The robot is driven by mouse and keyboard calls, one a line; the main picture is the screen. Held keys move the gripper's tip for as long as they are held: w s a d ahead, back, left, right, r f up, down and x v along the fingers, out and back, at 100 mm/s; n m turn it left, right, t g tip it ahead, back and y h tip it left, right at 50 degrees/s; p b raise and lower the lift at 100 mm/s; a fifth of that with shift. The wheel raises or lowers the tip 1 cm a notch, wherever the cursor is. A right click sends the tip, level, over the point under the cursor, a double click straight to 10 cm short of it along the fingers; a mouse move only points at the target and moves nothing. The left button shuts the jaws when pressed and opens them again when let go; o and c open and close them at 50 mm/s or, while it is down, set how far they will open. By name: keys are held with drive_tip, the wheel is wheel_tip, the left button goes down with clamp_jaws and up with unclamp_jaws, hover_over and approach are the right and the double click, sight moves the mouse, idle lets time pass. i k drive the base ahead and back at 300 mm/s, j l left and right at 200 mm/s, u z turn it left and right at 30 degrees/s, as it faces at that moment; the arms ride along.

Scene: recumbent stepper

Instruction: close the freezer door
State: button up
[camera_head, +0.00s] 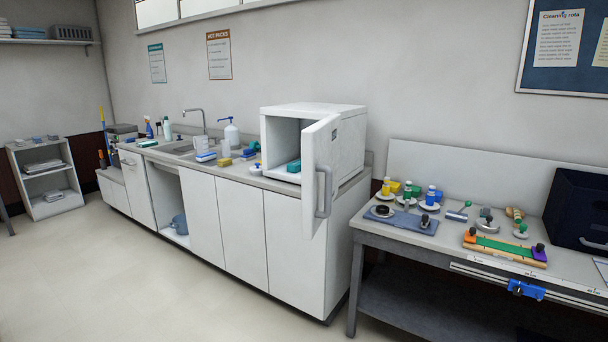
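The freezer (343,146) is a small white box standing on the right end of the white counter. Its door (316,160) is hinged on the right side of the front and stands wide open, swung out toward me past the counter's front edge. A grey vertical handle (324,192) is on the door's outer face. The inside of the freezer shows to the left of the door, with a teal item (293,166) at its opening. The door hides part of the interior. My gripper is not in view.
A grey workbench (358,225) with several small tools and bottles stands to the right, a gap apart from the counter. A sponge (224,162) and a white pump bottle (232,133) are on the counter left of the freezer. The floor (130,270) in front is clear.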

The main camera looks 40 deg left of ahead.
sight(320, 142)
drive_tip(key=i+l+u, duration=0.25)
drive_tip(key=u, duration=0.15)
drive_tip(key=i+l+u, duration=0.8)
drive_tip(key=l+u, duration=0.4)
drive_tip(key=i+l, duration=0.05)
drive_tip(key=l, duration=0.05)
